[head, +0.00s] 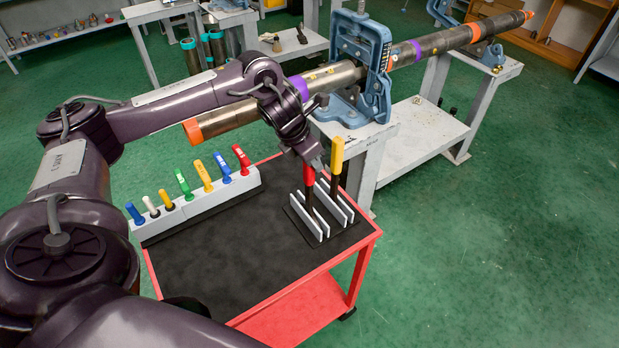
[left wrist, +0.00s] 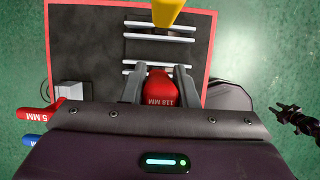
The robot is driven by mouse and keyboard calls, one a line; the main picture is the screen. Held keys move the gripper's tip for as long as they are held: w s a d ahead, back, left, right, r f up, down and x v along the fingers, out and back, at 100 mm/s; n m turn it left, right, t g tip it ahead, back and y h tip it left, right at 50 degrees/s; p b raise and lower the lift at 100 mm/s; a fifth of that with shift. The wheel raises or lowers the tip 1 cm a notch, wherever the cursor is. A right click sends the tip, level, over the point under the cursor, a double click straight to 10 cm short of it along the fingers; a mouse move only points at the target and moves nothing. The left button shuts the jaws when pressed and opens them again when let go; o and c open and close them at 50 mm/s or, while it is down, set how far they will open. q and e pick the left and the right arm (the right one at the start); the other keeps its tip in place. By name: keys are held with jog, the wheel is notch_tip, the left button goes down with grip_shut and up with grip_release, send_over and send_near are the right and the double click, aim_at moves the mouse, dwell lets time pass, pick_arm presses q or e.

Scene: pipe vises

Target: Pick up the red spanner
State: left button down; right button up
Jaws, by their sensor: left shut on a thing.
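The red spanner (head: 309,178) stands upright, handle up, its dark shaft going down between the white plates of a rack (head: 323,226) on the red cart. My left gripper (head: 313,160) comes from above and is shut on the red handle. In the left wrist view the two fingers (left wrist: 159,86) press the sides of the red handle (left wrist: 161,90), marked 118 MM. The spanner's lower end is hidden among the plates. A dark jointed shape at the right of the left wrist view looks like my right gripper (left wrist: 292,117); its jaws are too small to judge.
A yellow-handled spanner (head: 337,152) stands in the same rack, close to my gripper. A grey holder (head: 200,208) carries several coloured small tools. A long pipe (head: 330,76) in a blue vise (head: 372,70) lies behind the gripper. The cart's black front top (head: 230,270) is clear.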

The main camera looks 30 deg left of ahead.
pick_arm(q)
jog(key=shift+r, duration=0.2)
notch_tip(320, 180, up, 6)
jog(key=shift+w+b, duration=0.1)
jog(key=shift+b, duration=0.7)
notch_tip(320, 180, up, 14)
jog(key=p, duration=0.6)
jog(key=shift+p, duration=0.4)
jog(key=shift+f, duration=0.15)
